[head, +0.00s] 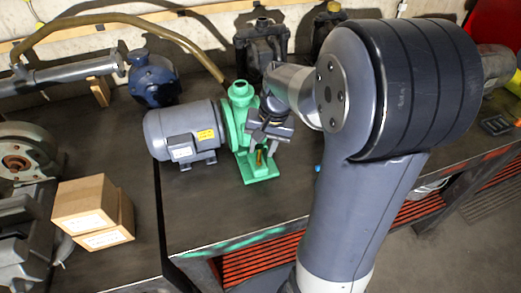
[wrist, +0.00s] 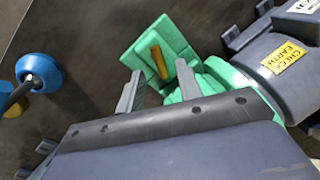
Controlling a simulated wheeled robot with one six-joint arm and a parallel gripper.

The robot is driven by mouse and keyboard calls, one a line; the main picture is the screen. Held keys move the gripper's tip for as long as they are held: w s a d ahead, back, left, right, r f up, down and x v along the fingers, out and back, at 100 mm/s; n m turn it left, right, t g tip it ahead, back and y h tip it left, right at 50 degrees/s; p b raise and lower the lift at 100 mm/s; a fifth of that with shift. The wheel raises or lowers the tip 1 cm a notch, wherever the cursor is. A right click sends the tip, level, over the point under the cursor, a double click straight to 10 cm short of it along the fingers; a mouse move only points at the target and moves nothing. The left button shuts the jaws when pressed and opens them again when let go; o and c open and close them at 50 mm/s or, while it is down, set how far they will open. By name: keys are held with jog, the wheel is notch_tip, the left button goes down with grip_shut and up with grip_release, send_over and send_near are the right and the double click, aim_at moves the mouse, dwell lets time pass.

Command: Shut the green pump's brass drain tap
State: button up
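The green pump (head: 240,110) stands on the dark bench, joined to a grey motor (head: 185,131). Its green base (wrist: 180,45) shows in the wrist view. The brass drain tap (wrist: 159,62) is a short yellow-brown lever over that base; a bit of it (head: 259,157) shows in the head view. My gripper (wrist: 159,70) is open, with one finger on each side of the lever's near end in the wrist picture. It also shows beside the pump in the head view (head: 268,141). I cannot tell whether either finger touches the tap.
A yellow "CHECK EARTH" tag (wrist: 283,58) is on the motor. A blue-handled object (wrist: 38,73) lies on the bench to the left in the wrist view. Cardboard boxes (head: 92,209) and a blue pump (head: 152,80) stand left. A brass-coloured hose (head: 130,19) arches behind.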

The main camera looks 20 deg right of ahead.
jog(key=shift+w+a+f, duration=0.1)
jog(key=shift+a+f, duration=0.05)
jog(key=shift+f, duration=0.45)
jog(key=shift+a+f, duration=0.1)
jog(key=shift+f, duration=0.45)
jog(key=shift+c, duration=0.5)
grip_shut()
